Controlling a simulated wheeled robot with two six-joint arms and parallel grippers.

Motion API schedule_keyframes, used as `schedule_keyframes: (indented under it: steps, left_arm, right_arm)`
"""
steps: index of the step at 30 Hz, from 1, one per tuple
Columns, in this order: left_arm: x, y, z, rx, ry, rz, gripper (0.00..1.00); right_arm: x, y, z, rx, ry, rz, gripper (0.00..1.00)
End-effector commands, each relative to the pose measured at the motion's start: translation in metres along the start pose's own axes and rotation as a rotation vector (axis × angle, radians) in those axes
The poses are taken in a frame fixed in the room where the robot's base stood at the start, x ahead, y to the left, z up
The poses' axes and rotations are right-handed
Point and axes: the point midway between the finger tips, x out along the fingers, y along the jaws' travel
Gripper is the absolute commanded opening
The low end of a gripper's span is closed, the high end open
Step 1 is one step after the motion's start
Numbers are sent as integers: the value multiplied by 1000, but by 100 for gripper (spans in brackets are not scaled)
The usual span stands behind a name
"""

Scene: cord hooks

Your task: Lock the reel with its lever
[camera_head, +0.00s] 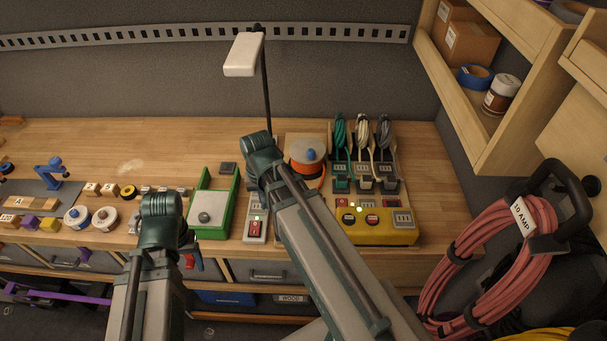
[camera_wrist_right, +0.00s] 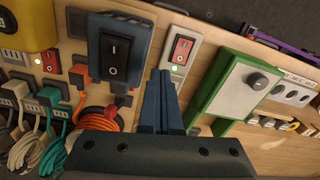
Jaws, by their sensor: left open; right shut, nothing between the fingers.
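The reel (camera_head: 300,149), orange with a blue knob on top, stands at the back of the bench, partly hidden behind my right arm. In the right wrist view, orange cord (camera_wrist_right: 98,112) shows beside and partly behind my right gripper (camera_wrist_right: 164,82). That gripper is shut and empty, its fingers beside a blue box with a black rocker switch (camera_wrist_right: 115,55). In the head view its fingers are hidden behind the arm. I cannot make out the lever in either view.
Green, white and grey cords (camera_head: 361,140) hang in a row right of the reel. A yellow box (camera_head: 385,234) stands in front of them. A green-framed panel (camera_head: 211,205) and a red switch box (camera_head: 255,226) lie left. A lamp (camera_head: 243,55) rises behind. The back-left bench is mostly clear.

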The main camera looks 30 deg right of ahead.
Motion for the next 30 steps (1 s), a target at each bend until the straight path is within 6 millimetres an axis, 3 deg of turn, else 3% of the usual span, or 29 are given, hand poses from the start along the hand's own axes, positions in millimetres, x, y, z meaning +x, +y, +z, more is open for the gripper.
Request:
schedule_keyframes:
  steps: [11,18,24,30]
  left_arm:
    - [-9,-1,0,-1,0,0,68]
    - [-11,-1,1,-1,0,0,68]
    - [-12,-1,1,-2,0,0,68]
    - [-12,-1,1,-2,0,0,68]
  right_arm:
    - [-7,59,-63,646,-15,-10,0]
    - [-8,114,-105,1200,-34,-6,0]
    - [-8,153,-126,1554,-48,-2,0]
    - [-8,172,-134,1725,-55,1,0]
